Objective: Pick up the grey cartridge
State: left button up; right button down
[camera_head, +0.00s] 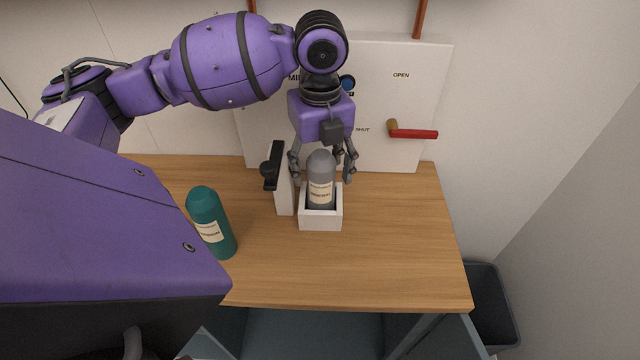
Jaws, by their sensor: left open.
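The grey cartridge (320,177) stands upright in a small white open box (321,222) on the wooden table. It has a pale label on its front, and its lower end is hidden by the box. My left gripper (322,176) points down over the cartridge with its fingers spread, one on each side of the cartridge's top. I cannot tell whether the fingers touch it. My right gripper is not in view.
A teal cartridge (211,222) stands at the left of the table (400,250). A white block with a black part (284,190) stands close left of the box. A white panel (395,100) with a red lever (413,133) is behind. The table's right side is clear. A dark bin (492,305) is at the lower right.

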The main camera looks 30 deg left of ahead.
pick_arm(q)
notch_tip(320, 180, down, 5)
jog(key=shift+a+r, duration=0.15)
jog(key=shift+r, duration=0.05)
jog(key=shift+r, duration=0.1)
jog(key=c, duration=1.5)
